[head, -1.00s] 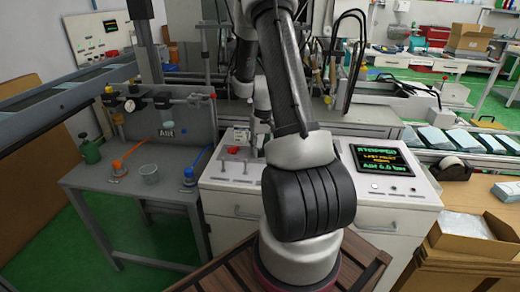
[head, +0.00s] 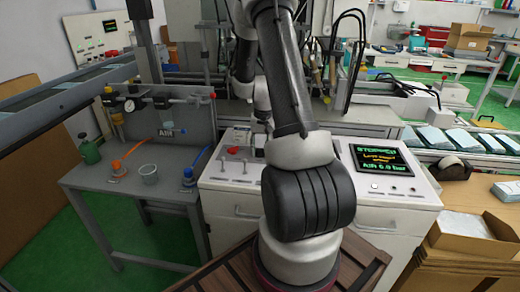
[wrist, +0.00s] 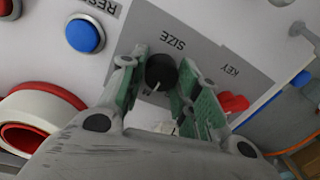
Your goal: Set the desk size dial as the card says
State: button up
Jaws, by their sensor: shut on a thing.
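The black size dial (wrist: 160,72) is a round knob with a white pointer line, set in a grey panel plate (wrist: 200,48) marked SIZE and KEY. A letter M shows beside the dial, near its pointer. My gripper (wrist: 157,82) has its green-padded fingers closed on the dial from both sides in the wrist view. The finger beside the dial hides part of the scale, so other size letters cannot be read. In the head view my arm hides the dial and the fingertips. I cannot make out the card in either view.
A red key (wrist: 235,102) sits close to one finger. A blue reset button (wrist: 85,35) and a red-and-white round part (wrist: 40,115) are nearby. The desk's screen (head: 385,161) reads STOPPED and AIR 6.0 bar. A grey air bench (head: 130,180) stands at left.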

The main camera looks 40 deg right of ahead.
aim_at(262, 150)
jog(key=o, duration=1)
notch_tip(262, 150, up, 12)
jog(key=shift+s+d, duration=0.2)
jog(key=shift+d, duration=0.15)
jog(key=s+a+r+n+t, duration=0.2)
jog(key=s+a+r+n, duration=0.1)
jog(key=s+a+r, duration=0.5)
jog(key=s+a+r+n+t, duration=0.2)
jog(key=s+a+r+n, duration=0.2)
jog(key=s+a+r, duration=0.4)
jog(key=shift+s+a+r+h, duration=0.35)
jog(key=shift+s+a, duration=1)
jog(key=shift+s, duration=1.25)
